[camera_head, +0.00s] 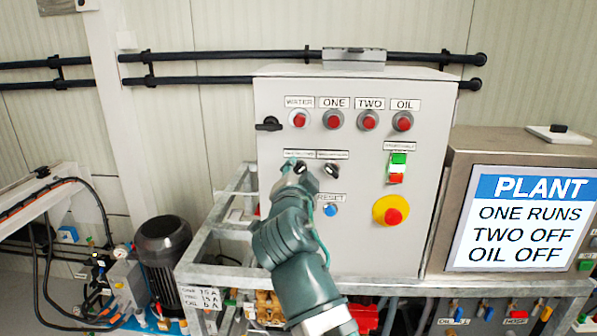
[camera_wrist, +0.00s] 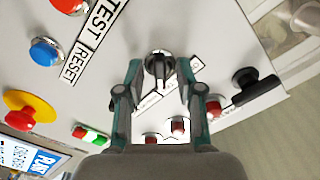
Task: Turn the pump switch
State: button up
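The grey control box (camera_head: 355,245) has two small rotary switches side by side below its lamps. The right switch (camera_head: 331,171) is in plain view in the head view, with a black knob. The left switch is partly covered by my gripper (camera_head: 294,168). In the wrist view, my gripper (camera_wrist: 159,66) is open, with one fingertip on each side of a black switch knob (camera_wrist: 158,66) on a round base. Small gaps seem to show beside the knob; I cannot tell whether either finger touches it. The labels near the knob are too small or covered to read.
Red lamps (camera_head: 368,120) labelled WATER, ONE, TWO and OIL line the top. A blue RESET button (camera_head: 330,209), a green-and-red button pair (camera_head: 398,169) and a yellow-red stop button (camera_head: 391,210) are nearby. A black handle (camera_head: 268,124) protrudes. A screen (camera_head: 521,219) reads ONE RUNS, TWO OFF, OIL OFF.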

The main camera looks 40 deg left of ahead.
grip_shut()
jog(key=shift+f+n+b, duration=0.1)
jog(key=shift+n+b, duration=0.85)
jog(key=shift+n, duration=0.25)
jog(key=n+b, duration=0.1)
jog(key=n, duration=0.8)
jog(key=shift+n, duration=0.4)
jog(key=n+p, duration=0.1)
jog(key=n, duration=0.4)
jog(key=shift+n, duration=0.4)
